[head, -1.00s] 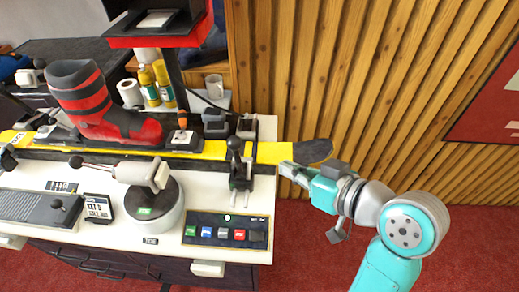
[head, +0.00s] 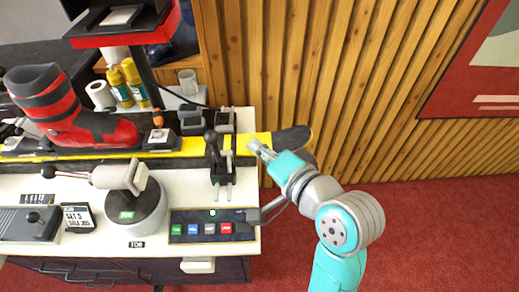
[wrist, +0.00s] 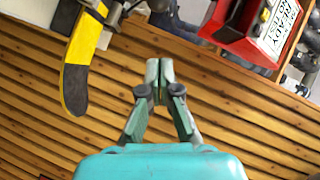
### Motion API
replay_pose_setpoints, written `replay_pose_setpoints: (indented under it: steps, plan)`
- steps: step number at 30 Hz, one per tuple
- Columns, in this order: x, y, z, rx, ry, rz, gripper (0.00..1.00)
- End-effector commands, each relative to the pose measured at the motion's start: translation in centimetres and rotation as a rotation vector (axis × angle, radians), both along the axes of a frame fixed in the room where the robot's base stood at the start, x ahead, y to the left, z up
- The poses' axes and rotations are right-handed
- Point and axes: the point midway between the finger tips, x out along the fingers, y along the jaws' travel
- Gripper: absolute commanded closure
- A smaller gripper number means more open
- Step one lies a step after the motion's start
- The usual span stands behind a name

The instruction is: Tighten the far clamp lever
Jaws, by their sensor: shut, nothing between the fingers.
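A black clamp with an upright ball-ended lever (head: 212,146) stands at the right end of the bench, beside the yellow ski (head: 185,146). I cannot tell for sure whether this is the far clamp lever. In the wrist view my gripper (wrist: 158,70) is shut and empty. The ski's tip (wrist: 75,80) shows there at upper left, with part of a dark clamp (wrist: 112,12) at the top edge.
A red and black boot (head: 75,120) stands on the ski. A round grey device (head: 135,215) with a lever arm and a button panel (head: 212,226) are at the bench front. A slatted wood wall (head: 350,90) rises behind. Red carpet (head: 430,230) is free at right.

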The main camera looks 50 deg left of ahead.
Motion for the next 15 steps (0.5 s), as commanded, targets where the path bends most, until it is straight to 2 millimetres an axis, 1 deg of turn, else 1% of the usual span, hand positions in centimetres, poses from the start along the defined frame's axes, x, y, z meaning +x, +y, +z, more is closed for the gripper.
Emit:
replay_pose_setpoints:
  steps: [1, 10, 15]
  plan:
    - [0.0, 1.1, -0.3, -0.003, 0.001, 0.004, 1.00]
    - [0.7, 6.4, -1.7, -0.003, 0.000, 0.003, 1.00]
    - [-0.7, 8.0, -2.7, -0.002, 0.000, 0.004, 1.00]
